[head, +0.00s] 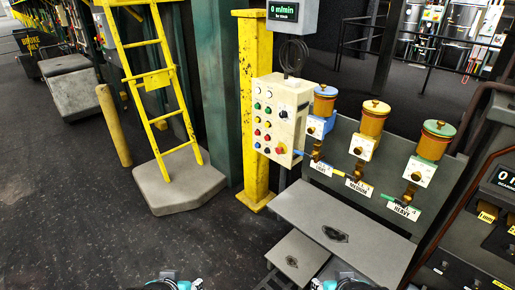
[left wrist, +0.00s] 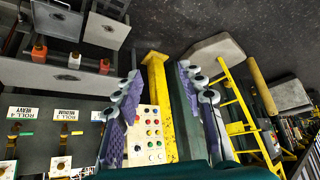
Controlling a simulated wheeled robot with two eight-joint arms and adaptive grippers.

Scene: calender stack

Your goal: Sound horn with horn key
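A beige control panel (head: 277,118) stands left of the machine in the head view, with rows of coloured buttons, a black round switch (head: 283,114) and a red mushroom button (head: 281,149). I cannot tell which control is the horn key. The panel also shows between the fingers in the left wrist view (left wrist: 150,135), farther off and untouched. My left gripper (left wrist: 159,72) is open and empty, its fingers wide apart. In the head view only its top shows at the bottom edge (head: 175,282). My right gripper (head: 342,282) barely shows at the bottom edge; its fingers are hidden.
A yellow post (head: 256,110) stands beside the panel. Right of it are pots (head: 373,120) on a grey machine with labelled levers and a grey step plate (head: 335,225). A yellow ladder (head: 150,85) rises from a grey base at left. The dark floor at lower left is clear.

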